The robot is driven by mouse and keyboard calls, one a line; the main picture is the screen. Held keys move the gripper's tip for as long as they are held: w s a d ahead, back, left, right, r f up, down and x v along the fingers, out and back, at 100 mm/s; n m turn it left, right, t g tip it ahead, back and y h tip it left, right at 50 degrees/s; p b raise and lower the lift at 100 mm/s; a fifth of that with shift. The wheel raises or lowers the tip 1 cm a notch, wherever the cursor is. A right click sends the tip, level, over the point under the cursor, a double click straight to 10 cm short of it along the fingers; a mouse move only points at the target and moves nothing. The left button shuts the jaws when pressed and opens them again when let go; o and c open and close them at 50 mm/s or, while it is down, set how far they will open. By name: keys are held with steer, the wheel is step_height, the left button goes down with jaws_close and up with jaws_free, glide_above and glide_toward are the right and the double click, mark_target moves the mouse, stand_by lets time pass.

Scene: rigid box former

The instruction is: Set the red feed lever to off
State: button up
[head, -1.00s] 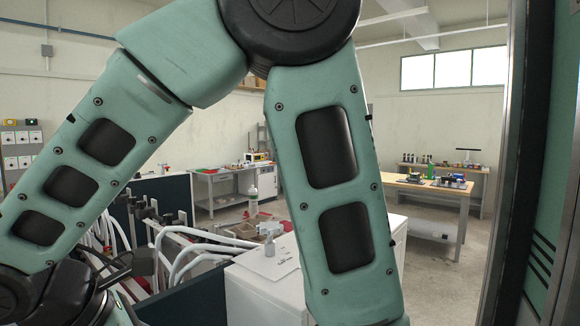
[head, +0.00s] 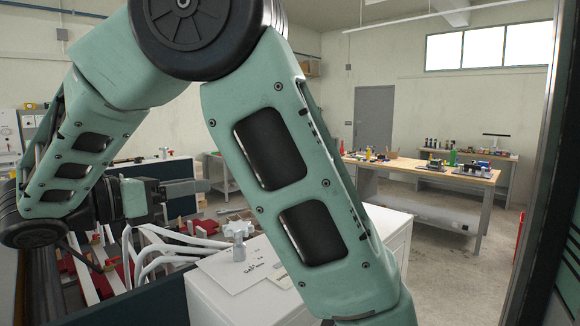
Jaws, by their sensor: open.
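My gripper (head: 188,188) is at the left of the head view, pointing right, above the open machine bed. It is open, and I see nothing between its fingers. Several red parts (head: 97,282) show low in the machine among pale bars and white tubes. I cannot pick out the red feed lever for certain; my arm covers much of the middle of the view.
A white cabinet (head: 330,290) stands in front, with a sheet of paper (head: 232,278) and a small grey fitting (head: 239,247) on top. White curved tubes (head: 165,245) rise beside it. A workbench (head: 425,172) stands farther back right, with open floor before it.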

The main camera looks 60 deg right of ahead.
steer(key=x, duration=1.2)
steer(key=b+x, duration=0.1)
steer(key=x, duration=0.5)
steer(key=shift+r, duration=0.3)
steer(key=shift+c, duration=0.2)
jaws_close()
